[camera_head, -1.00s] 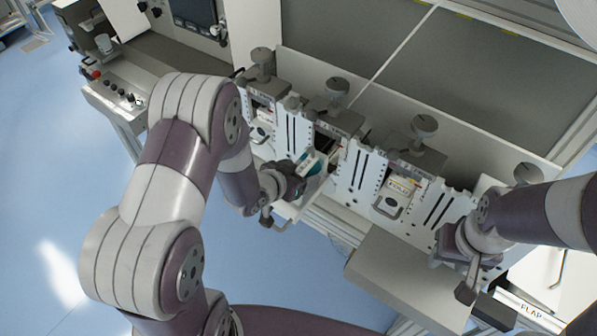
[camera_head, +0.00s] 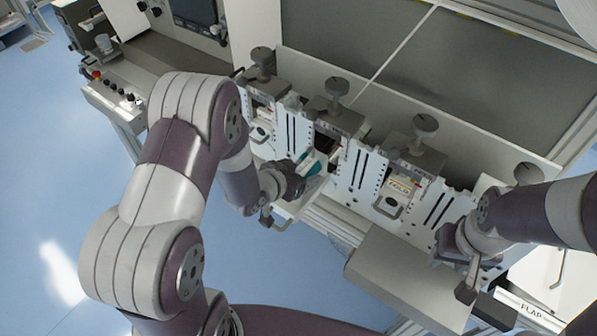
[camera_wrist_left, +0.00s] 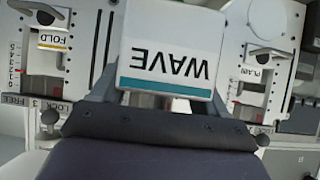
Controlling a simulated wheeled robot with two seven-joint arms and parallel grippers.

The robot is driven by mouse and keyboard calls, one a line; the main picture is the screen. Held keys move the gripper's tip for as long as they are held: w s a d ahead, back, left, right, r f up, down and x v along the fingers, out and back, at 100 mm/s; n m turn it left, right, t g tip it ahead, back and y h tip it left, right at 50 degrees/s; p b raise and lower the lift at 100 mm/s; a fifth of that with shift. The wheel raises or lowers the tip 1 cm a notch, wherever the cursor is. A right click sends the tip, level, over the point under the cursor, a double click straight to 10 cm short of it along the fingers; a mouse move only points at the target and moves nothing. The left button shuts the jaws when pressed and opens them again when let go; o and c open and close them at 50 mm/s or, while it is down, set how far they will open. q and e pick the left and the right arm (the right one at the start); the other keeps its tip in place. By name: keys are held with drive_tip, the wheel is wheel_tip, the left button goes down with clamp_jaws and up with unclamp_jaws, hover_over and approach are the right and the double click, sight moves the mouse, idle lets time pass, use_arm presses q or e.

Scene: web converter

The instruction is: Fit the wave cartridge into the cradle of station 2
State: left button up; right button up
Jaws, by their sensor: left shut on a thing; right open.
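The wave cartridge (camera_wrist_left: 172,48) is a white block with a teal stripe; its WAVE label reads upside down in the left wrist view. My left gripper (camera_wrist_left: 160,92) is shut on it, with a finger on each side. In the head view, the cartridge (camera_head: 314,164) and left gripper (camera_head: 290,184) are in front of the dark opening of the middle station, station 2 (camera_head: 327,140). The cartridge's far end and the cradle behind it are hidden, so I cannot tell whether they touch. My right gripper (camera_head: 474,284) is open and empty at the right.
The FOLD cartridge (camera_wrist_left: 55,40) and PLAIN cartridge (camera_wrist_left: 257,72) sit in the neighbouring stations. Knobs (camera_head: 336,88) stand above the stations. A grey box surface (camera_head: 400,272) lies in front, left of my right gripper. A FLAP-marked part (camera_head: 532,310) is at lower right.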

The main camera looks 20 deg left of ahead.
use_arm(q)
drive_tip(key=shift+f+b, duration=1.55)
drive_tip(key=shift+f, duration=0.2)
drive_tip(key=o, duration=1.6)
drive_tip(key=shift+c, duration=0.2)
drive_tip(key=shift+s, duration=0.15)
drive_tip(key=v, duration=1.2)
drive_tip(key=shift+r+b, duration=0.2)
drive_tip(key=shift+b, duration=0.25)
drive_tip(key=shift+s+a, duration=0.1)
drive_tip(key=shift+s, duration=0.05)
